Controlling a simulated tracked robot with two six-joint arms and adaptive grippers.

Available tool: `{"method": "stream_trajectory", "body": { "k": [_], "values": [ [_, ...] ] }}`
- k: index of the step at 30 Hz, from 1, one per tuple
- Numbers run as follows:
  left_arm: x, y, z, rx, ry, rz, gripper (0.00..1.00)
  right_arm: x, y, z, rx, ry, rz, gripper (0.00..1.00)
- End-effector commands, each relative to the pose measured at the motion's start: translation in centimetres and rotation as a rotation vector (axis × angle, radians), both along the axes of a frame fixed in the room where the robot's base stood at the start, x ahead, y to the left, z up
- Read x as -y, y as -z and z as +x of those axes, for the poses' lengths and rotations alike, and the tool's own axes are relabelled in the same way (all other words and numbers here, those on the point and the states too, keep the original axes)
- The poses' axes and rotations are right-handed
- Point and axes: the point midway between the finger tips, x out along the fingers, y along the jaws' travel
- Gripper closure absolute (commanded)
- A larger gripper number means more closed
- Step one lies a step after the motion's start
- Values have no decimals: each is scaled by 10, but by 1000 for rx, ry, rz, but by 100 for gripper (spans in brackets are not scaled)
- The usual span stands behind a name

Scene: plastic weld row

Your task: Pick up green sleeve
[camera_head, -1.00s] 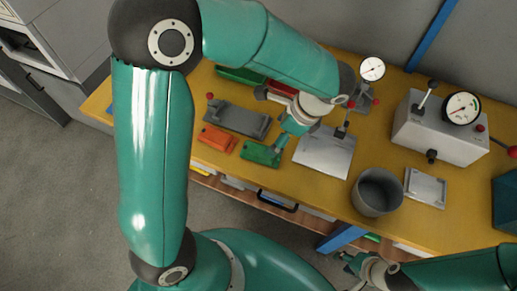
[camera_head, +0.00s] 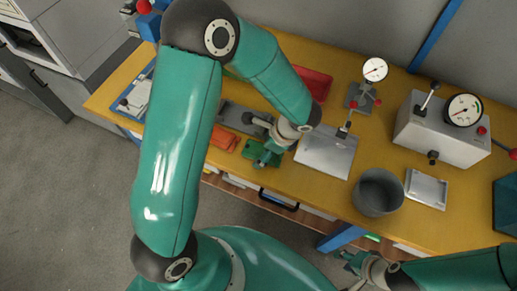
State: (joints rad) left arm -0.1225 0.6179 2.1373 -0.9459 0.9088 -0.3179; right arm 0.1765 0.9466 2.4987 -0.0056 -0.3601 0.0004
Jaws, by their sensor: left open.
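A small green piece (camera_head: 252,149) lies on the yellow bench, right of an orange piece (camera_head: 223,139). It may be the green sleeve, but its shape is too small and covered to tell. My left gripper (camera_head: 264,155) is open and low over the green piece, hiding part of it. I cannot tell whether the fingers touch it. My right gripper (camera_head: 347,260) is at the bottom of the view, in front of the bench and well away from the green piece. Its jaws are too small to read.
A grey fixture (camera_head: 240,116) lies behind the orange piece. A pale metal plate (camera_head: 325,152), a grey cup (camera_head: 378,192) and a gauge box (camera_head: 437,128) stand to the right. A red tray (camera_head: 316,83) is behind my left forearm.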

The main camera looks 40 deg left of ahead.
Motion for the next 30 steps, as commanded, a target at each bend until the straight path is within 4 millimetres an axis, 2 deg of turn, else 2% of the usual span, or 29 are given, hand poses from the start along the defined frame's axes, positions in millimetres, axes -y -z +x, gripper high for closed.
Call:
{"method": "stream_trajectory", "body": {
  "k": [5, 16, 25, 30],
  "values": [
    [0, 0, 0, 0, 0, 0, 10, 0, 0, 0, 0, 0, 0, 60],
    [0, 0, 0, 0, 0, 1, 72, 0, 0, 0, 0, 0, 0, 60],
    [0, -2, 0, 1, 0, 1, 74, 0, 0, 0, 0, 0, 0, 60],
    [0, -11, 1, 2, -1, 2, 74, 0, 0, 0, 0, 0, 0, 60]
  ]
}}
